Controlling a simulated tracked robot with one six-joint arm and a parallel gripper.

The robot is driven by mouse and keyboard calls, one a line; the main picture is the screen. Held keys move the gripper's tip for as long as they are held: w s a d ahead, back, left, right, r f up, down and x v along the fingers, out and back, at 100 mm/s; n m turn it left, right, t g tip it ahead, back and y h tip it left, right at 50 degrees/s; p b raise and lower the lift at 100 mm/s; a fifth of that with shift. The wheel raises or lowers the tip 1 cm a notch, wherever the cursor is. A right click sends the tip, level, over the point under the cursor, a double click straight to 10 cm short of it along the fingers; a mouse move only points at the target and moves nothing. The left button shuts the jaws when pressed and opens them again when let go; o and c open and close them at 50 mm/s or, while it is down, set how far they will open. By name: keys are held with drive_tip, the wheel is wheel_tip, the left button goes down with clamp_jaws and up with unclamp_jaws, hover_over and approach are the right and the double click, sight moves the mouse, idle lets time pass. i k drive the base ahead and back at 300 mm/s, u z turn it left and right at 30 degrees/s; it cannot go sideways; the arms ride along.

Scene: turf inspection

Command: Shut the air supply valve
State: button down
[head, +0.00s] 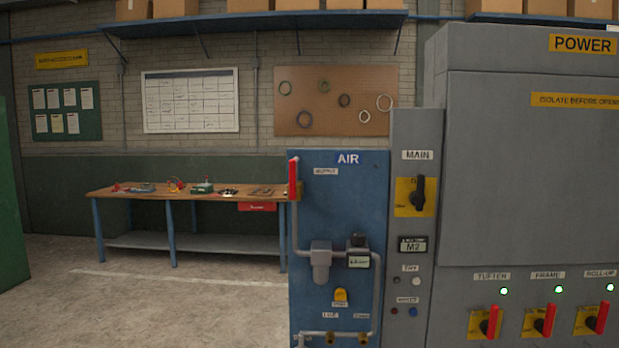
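The blue AIR panel (340,205) stands right of the middle in the head view. A valve with a red lever (293,179) is at its upper left edge, beside a small label that seems to read SUPPLY (326,171). The lever stands upright, in line with the grey pipe (294,225) that runs down below it. A yellow knob (340,295) is lower on the panel. My gripper is not in view.
Right of the panel are a narrow column with a black MAIN switch (418,194) and a large grey POWER cabinet (530,170) with red-handled switches under lit green lamps. A wooden workbench (190,194) stands at the back left. The concrete floor (150,310) before it is clear.

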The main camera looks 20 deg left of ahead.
sight(292, 164)
drive_tip(key=z, duration=1.2)
drive_tip(key=i, duration=0.8)
drive_tip(key=u, duration=2.7)
